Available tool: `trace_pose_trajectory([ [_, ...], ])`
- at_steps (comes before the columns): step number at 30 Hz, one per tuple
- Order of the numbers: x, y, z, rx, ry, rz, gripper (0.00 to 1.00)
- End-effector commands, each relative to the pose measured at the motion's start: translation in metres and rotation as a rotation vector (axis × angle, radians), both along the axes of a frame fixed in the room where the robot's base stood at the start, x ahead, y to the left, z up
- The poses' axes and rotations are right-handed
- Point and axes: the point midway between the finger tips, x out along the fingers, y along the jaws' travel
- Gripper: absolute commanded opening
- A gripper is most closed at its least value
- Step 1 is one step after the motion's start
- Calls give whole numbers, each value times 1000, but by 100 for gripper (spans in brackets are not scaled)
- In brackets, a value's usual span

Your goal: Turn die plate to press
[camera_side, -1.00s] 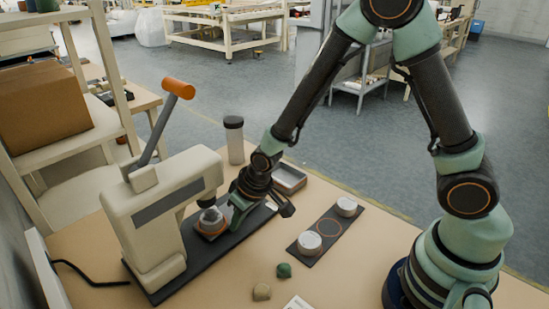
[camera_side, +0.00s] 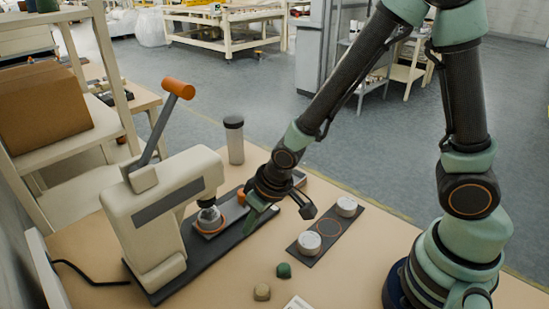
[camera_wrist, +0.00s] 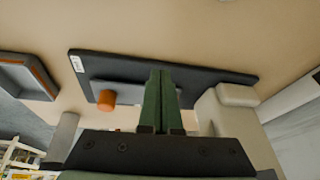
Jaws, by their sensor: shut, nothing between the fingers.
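The grey die plate (camera_side: 231,213) lies on the dark base of the press (camera_side: 160,222). It bears an orange knob (camera_side: 241,198) and an orange ring, with a pale domed piece (camera_side: 210,217) under the press head. My gripper (camera_side: 248,228) is shut and empty, its green fingers pointing down on the right side of the plate. In the wrist view, my shut fingers (camera_wrist: 161,76) stand in front of the plate (camera_wrist: 128,88), with the orange knob (camera_wrist: 106,99) to their left. I cannot tell whether they touch the plate.
A clear, dark-capped jar (camera_side: 234,140) stands behind. A green lump (camera_side: 284,270) and a tan lump (camera_side: 262,291) lie in front. A tray (camera_wrist: 30,76) is partly hidden behind my gripper.

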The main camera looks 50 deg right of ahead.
Motion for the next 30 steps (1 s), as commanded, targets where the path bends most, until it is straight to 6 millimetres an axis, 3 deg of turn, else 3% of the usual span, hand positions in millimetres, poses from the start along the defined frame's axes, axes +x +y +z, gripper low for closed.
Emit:
trace_pose_trajectory([
  [12,-19,0,50,6,0,3,0],
  [22,-24,-4,69,8,-4,-2,0],
  [26,-22,-22,92,4,-29,-25,0],
  [30,-25,-57,130,-11,-67,-64,0],
])
